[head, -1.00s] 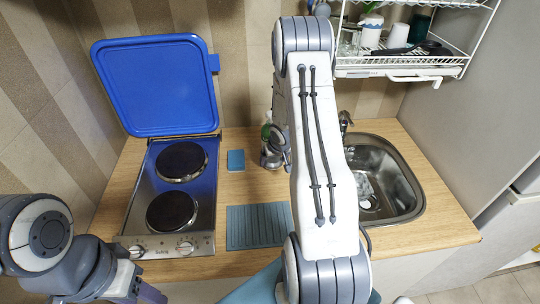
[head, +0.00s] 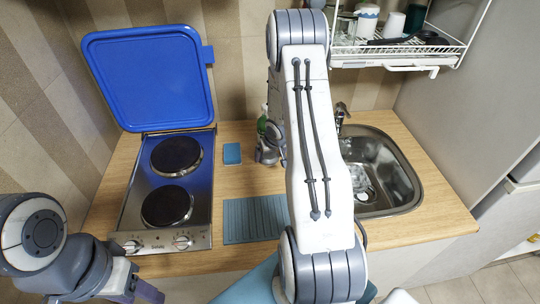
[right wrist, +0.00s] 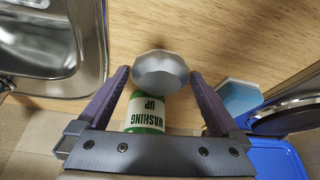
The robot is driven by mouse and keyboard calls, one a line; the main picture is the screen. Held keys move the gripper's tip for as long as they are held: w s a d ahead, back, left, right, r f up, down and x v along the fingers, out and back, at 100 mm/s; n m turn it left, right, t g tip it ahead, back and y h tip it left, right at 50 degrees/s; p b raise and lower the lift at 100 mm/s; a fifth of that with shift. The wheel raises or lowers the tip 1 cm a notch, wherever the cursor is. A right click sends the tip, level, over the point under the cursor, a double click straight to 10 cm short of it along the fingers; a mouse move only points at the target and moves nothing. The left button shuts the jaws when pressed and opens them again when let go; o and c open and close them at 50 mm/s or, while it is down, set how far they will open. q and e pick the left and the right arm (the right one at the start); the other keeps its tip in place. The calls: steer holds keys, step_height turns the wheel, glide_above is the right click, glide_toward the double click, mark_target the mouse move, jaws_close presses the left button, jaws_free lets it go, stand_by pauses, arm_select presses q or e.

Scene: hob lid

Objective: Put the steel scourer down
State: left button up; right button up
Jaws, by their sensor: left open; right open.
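The steel scourer (right wrist: 160,72) looks like a grey faceted lump in the right wrist view, against the wooden worktop. My right gripper (right wrist: 160,76) is open, with a purple finger on each side of the scourer and a narrow gap at each side. Whether the scourer's underside touches the worktop is hard to tell. In the head view, my right arm hides most of this spot. My left gripper (head: 148,292) is open at the lower left, in front of the counter and partly cut off by the frame edge.
A green washing-up bottle (right wrist: 146,112) stands close to the scourer. A blue sponge (head: 232,153) and a ribbed blue-grey mat (head: 250,219) lie between the hob (head: 170,205), its raised blue lid (head: 150,80), and the sink (head: 402,180). A dish rack (head: 400,55) hangs above.

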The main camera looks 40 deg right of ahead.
steer(key=p+v, duration=0.5)
steer(key=v, duration=0.7)
steer(key=s+a+r+n, duration=0.15)
steer(key=a+r, duration=0.25)
steer(key=a, duration=0.4)
steer(key=s+a+r+n+g, duration=0.1)
steer(key=a+r+n, duration=0.15)
steer(key=a, duration=0.45)
steer(key=s+a+r+n, duration=0.1)
steer(key=a+r, duration=0.4)
steer(key=a, duration=0.3)
steer(key=s+a+r+n+g+y, duration=0.1)
steer(key=s+a+r+n, duration=0.1)
steer(key=s+a, duration=0.4)
steer(key=s+a+r+n+g+y, duration=0.1)
steer(key=s+a+n, duration=0.3)
steer(key=s, duration=0.9)
steer(key=a+r+g, duration=0.1)
steer(key=a, duration=0.2)
steer(key=shift+s+r+n+y, duration=0.2)
steer(key=shift+r+n+y, duration=0.1)
steer(key=shift+y, duration=0.1)
